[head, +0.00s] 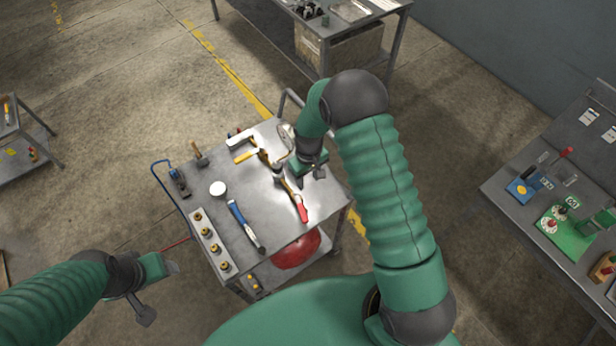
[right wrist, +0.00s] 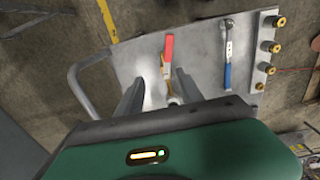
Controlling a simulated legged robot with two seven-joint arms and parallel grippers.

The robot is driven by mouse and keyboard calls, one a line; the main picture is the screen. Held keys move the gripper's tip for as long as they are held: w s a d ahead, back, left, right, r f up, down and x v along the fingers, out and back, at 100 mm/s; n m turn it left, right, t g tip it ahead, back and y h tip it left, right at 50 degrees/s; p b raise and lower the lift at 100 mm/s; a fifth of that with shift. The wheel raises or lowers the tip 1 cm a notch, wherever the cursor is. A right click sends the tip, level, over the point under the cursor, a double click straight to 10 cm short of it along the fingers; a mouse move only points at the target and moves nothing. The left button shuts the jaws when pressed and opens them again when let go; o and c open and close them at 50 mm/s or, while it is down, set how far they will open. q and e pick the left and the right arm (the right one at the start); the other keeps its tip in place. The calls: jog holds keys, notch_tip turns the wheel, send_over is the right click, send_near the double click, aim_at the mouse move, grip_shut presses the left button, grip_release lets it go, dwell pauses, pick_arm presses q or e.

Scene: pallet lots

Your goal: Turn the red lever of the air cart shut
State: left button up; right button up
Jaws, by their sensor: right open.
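The cart (head: 275,220) has a grey top. The red lever (head: 302,208) lies on its near right part; its far end meets a brass-coloured piece. In the right wrist view the red lever (right wrist: 169,50) points away from my gripper, with the brass-coloured part (right wrist: 163,78) showing between the fingers. My right gripper (head: 306,175) is open at the lever's far end, above the cart's right side; the fingers (right wrist: 158,92) appear apart from the red grip.
Several brass fittings (head: 209,247) line the cart's left edge. A red tank (head: 297,252) sits below the top. A workbench (head: 510,190) stands at right; open floor lies left.

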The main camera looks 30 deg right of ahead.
notch_tip(320, 180, up, 17)
jog(key=b, duration=0.5)
jog(key=shift+f, duration=0.1)
